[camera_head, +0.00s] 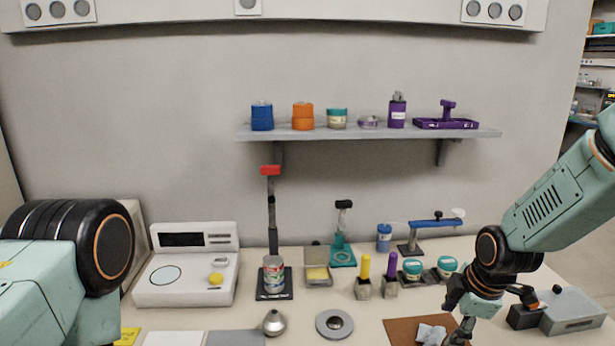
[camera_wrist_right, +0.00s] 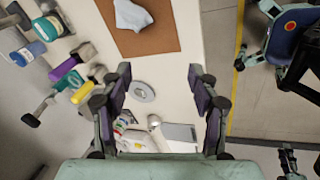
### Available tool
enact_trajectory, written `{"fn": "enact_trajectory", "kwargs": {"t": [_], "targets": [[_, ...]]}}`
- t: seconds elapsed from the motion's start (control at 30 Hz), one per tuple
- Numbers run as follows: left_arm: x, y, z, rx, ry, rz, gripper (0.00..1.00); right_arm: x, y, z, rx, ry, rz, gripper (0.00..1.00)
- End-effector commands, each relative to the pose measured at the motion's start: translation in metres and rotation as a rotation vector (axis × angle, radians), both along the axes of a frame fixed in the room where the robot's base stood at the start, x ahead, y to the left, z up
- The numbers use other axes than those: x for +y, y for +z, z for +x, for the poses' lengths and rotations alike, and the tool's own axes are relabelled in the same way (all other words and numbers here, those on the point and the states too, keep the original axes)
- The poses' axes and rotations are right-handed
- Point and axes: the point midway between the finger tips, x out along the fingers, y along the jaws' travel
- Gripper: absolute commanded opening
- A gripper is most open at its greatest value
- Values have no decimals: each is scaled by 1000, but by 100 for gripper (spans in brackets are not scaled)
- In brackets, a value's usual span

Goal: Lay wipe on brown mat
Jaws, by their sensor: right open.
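The white wipe (camera_head: 432,333) lies crumpled on the brown mat (camera_head: 400,328) at the front of the table. In the right wrist view the wipe (camera_wrist_right: 132,14) sits on the upper left part of the mat (camera_wrist_right: 165,38). My right gripper (camera_head: 462,330) is at the right side of the mat, close to the wipe in the head view. My left gripper is out of view; only part of my left arm shows.
A grey box (camera_head: 572,311) is to the right. A white instrument (camera_head: 187,265) stands at the left.

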Motion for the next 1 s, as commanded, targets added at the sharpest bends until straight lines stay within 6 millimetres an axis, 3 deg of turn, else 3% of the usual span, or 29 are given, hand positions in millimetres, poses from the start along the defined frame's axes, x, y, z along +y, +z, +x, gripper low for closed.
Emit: {"fn": "enact_trajectory", "kwargs": {"t": [0.17,0.37,0.47,0.67,0.8,0.9,1.0], "targets": [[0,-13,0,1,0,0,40,18,-49,-24,-24,-364,144,60],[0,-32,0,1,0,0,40,35,-115,-73,-13,-780,297,60],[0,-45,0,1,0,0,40,41,-154,-110,10,-993,357,60],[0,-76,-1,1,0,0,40,48,-231,-217,93,-1340,373,60],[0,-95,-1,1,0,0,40,50,-266,-289,183,-1386,282,60],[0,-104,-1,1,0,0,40,51,-284,-328,251,-1385,216,60],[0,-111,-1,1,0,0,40,52,-298,-348,291,-1379,180,60]]}}
